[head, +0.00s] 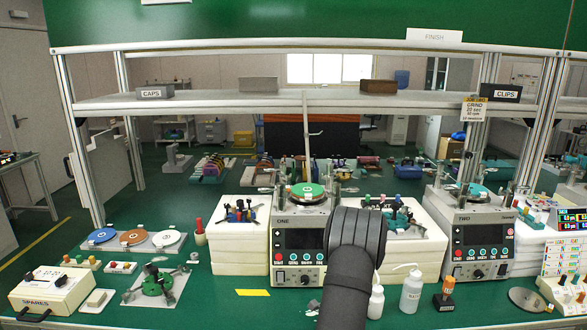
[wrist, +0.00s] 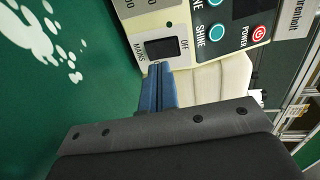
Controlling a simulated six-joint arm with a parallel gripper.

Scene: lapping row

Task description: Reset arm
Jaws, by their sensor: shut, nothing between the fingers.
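In the wrist view my gripper (wrist: 157,70) shows as narrow blue fingers, closed together with nothing between them. The tips are close to a black rocker switch (wrist: 166,48) marked MAINS and OFF on a pale control panel (wrist: 190,18). I cannot tell whether they touch it. Teal buttons, one above the word SHINE, and a red POWER button (wrist: 260,32) are on the same panel. In the head view my dark arm rises in front of the right side of machine ONE (head: 290,240), and the gripper is hidden behind it.
Machine TWO (head: 470,243) stands to the right. White blocks (head: 240,262) flank machine ONE. Two wash bottles (head: 411,290) stand right of my arm. Coloured discs (head: 134,238), a green fixture (head: 157,285) and a SPARES box (head: 52,290) are on the left. A shelf (head: 220,101) spans above.

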